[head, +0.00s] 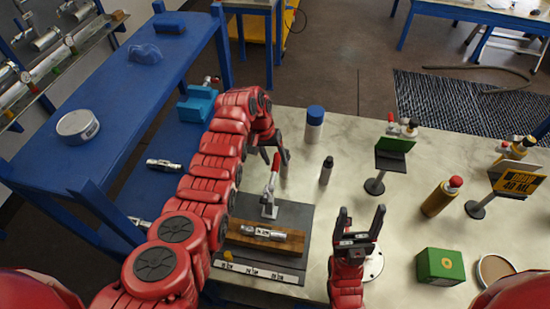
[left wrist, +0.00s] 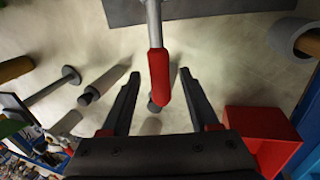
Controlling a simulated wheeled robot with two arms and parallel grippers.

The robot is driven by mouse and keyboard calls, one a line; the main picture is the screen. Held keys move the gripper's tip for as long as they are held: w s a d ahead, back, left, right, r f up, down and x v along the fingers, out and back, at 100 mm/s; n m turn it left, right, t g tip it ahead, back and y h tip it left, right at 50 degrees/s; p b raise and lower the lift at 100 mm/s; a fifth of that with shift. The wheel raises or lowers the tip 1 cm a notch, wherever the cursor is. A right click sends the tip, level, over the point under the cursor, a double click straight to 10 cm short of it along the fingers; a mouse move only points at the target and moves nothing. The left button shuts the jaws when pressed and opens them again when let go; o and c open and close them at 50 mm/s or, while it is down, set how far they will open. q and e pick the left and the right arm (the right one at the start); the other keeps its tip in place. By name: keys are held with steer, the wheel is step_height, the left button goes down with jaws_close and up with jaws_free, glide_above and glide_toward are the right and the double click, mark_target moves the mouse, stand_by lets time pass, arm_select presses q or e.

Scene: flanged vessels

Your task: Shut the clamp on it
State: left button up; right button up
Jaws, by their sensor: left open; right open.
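A toggle clamp with a red handle (head: 272,178) stands on a dark base plate (head: 295,215), its handle raised. In front of it a small metal flanged piece (head: 264,232) lies on a wooden block (head: 290,243) on the same plate. My left gripper (head: 276,155) is open at the top of the handle. In the left wrist view the red handle (left wrist: 158,72) shows between the open fingers (left wrist: 160,82), with no clear contact. Whether the clamp arm touches the metal piece is too small to tell. My right gripper (head: 361,212) is open and empty, right of the plate.
To the right are a sign stand (head: 376,184), an amber bottle (head: 437,199) and a green box (head: 441,265). A blue bench (head: 120,105) is at left.

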arm_select(q)
jaws_close()
stand_by(1.3)
